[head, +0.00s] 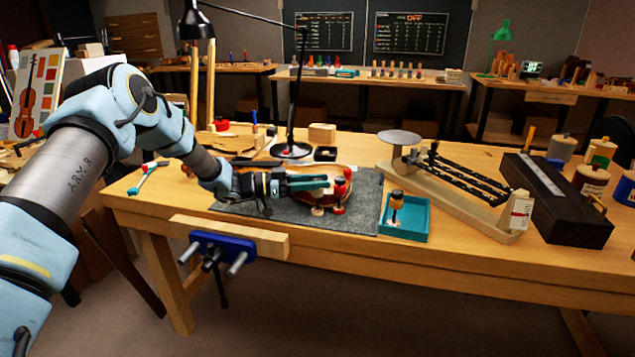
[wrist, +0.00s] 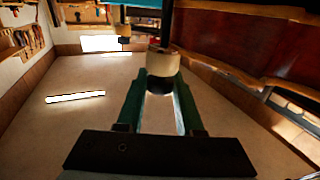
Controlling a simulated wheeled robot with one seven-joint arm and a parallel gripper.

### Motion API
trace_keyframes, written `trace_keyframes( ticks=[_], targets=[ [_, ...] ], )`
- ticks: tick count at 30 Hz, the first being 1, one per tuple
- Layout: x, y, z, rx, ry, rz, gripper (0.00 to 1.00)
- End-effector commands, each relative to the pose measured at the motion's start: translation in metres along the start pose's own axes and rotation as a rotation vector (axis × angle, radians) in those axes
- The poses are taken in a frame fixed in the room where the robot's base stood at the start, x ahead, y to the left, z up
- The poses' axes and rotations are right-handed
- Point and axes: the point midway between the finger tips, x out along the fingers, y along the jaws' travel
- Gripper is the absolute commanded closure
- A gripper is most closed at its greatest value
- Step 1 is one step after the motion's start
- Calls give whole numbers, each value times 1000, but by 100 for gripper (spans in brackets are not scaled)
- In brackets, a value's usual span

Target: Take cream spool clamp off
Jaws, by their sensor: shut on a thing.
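A red-brown violin body (head: 318,193) lies on a grey mat (head: 240,208) on the bench, with red spool clamps (head: 339,189) at its right edge. My gripper (head: 327,183), with green fingers, reaches in from the left over the near side of the violin. In the wrist view my gripper (wrist: 163,88) is shut on a cream spool clamp (wrist: 163,62), which has a dark lower part and a dark rod above it. The violin (wrist: 262,45) shows to its right. A cream spool end (head: 317,211) shows below the fingers; its contact with the violin edge is unclear.
A teal tray (head: 417,232) holding an orange-and-black clamp (head: 396,200) stands right of the mat. Right of it are a scale (head: 450,190) and a dark long box (head: 560,215). A lamp base (head: 290,151) stands behind; a blue vise (head: 235,246) is on the front edge.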

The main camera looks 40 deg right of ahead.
Motion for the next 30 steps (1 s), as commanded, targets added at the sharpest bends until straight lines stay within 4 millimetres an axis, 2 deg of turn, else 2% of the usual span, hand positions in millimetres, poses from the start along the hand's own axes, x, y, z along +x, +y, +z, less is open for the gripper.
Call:
trace_keyframes(
  ticks=[11, 30],
  targets=[
    [-1, 1, 2, -4, -1, -202, 100],
    [2, 3, 6, 2, -3, -798, 100]
  ],
)
